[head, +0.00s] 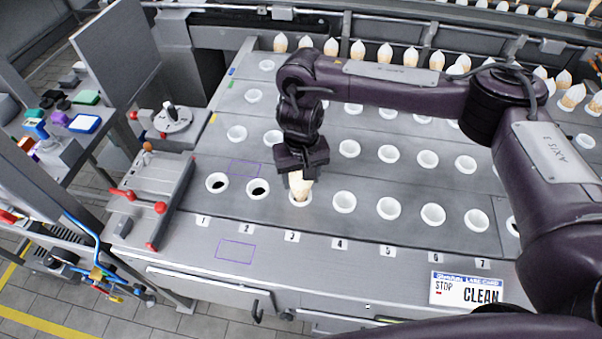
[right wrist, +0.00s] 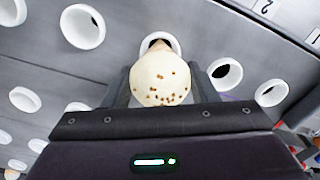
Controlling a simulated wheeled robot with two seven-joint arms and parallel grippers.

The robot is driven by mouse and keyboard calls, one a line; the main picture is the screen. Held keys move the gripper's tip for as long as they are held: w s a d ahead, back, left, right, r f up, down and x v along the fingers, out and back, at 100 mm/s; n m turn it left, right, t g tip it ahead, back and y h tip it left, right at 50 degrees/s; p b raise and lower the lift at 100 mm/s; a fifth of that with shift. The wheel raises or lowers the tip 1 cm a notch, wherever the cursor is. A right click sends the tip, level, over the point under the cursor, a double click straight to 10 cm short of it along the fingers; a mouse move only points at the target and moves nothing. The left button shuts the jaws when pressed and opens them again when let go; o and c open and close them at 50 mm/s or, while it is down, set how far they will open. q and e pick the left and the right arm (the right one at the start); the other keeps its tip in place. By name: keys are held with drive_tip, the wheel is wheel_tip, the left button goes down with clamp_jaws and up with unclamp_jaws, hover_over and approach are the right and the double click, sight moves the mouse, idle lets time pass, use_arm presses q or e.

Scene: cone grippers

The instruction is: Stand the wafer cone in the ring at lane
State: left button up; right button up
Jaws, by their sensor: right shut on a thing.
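The wafer cone (head: 301,187) is pale, with a cream top flecked with brown bits that shows in the right wrist view (right wrist: 160,78). My right gripper (head: 301,171) is shut on it, one finger on each side. The cone is about upright, its lower end at the white ring (head: 300,203) above label 3 in the front row. This ring also shows behind the cone in the right wrist view (right wrist: 160,38). The cone's tip is hidden, so I cannot tell how deep it sits. My left gripper is not in view.
Front-row rings at lane 1 (head: 216,182) and lane 2 (head: 257,188) have dark insides. The lane 4 ring (head: 344,202) is empty. Filled cones (head: 385,53) stand along the back. A lane card (head: 466,289) reads "STOP" and "CLEAN". A red-handled grey fixture (head: 158,190) is left.

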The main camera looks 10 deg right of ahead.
drive_tip(key=shift+f+b, duration=0.6)
drive_tip(key=shift+f, duration=0.85)
drive_tip(key=o, duration=0.8)
drive_tip(key=shift+c, duration=0.2)
wheel_tip(320, 180, up, 8)
drive_tip(key=shift+f, duration=0.1)
